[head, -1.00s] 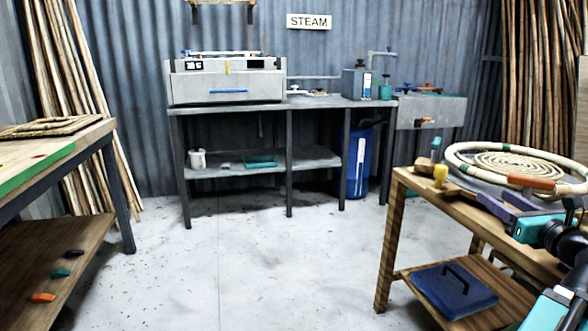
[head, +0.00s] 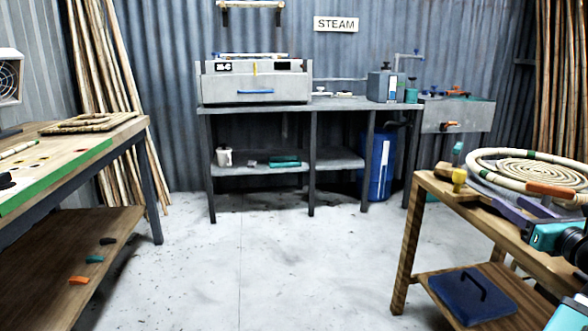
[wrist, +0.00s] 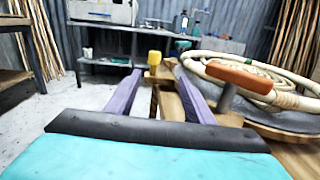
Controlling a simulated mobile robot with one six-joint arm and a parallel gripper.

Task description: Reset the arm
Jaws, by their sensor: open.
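My gripper (wrist: 163,92) shows in the wrist view with its two purple fingers spread apart. Nothing is held between them. A yellow knob (head: 459,176) on a wooden block stands at the table's left end; in the wrist view the knob (wrist: 155,57) appears beyond the fingers.
A workbench (head: 130,128) with a green edge stands at left. A grey bench (head: 340,105) with a steam box (head: 255,85) stands at the back wall, with a blue cylinder (head: 380,165) beneath. A blue lidded thing (head: 470,295) lies on the table's lower shelf. The middle floor is clear.

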